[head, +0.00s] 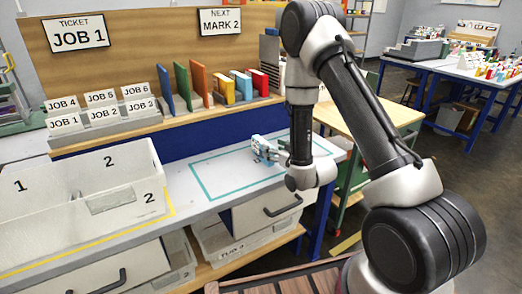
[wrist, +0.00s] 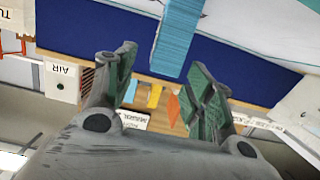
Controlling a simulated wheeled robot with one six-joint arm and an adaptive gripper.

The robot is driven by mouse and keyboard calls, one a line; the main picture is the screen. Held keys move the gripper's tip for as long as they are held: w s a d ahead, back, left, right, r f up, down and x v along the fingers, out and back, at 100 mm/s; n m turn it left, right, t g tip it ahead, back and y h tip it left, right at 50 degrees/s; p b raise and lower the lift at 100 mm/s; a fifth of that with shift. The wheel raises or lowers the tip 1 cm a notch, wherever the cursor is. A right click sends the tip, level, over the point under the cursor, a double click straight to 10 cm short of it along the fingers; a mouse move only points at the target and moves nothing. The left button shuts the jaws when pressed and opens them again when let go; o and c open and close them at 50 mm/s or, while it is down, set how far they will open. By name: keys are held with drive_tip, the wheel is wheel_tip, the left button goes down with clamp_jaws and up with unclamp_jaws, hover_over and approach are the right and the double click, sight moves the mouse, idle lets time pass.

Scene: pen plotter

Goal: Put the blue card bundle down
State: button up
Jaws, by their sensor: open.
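The blue card bundle (wrist: 177,42) is a light blue, finely striped block at the top of the wrist view, partly cut off by the frame edge. It lies beyond my gripper's fingertips, in line with the gap between them, and no finger is closed on it. My gripper (wrist: 160,70) is open, with green pads on its two fingers. In the head view my gripper (head: 268,150) is low over the grey worktop (head: 222,157), inside the teal outline. A small light blue patch shows at its fingers there, too small to tell bundle from gripper.
A white divided bin (head: 105,205) stands at the left of the worktop. Behind are labelled job holders (head: 103,115) and upright coloured boards (head: 198,85) on a wooden ledge (head: 150,128). An open drawer (head: 265,212) juts out below. The outlined area left of my gripper is clear.

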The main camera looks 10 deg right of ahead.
sight(263, 141)
drive_tip(key=x, duration=0.8)
drive_tip(key=shift+a, duration=0.2)
clamp_jaws()
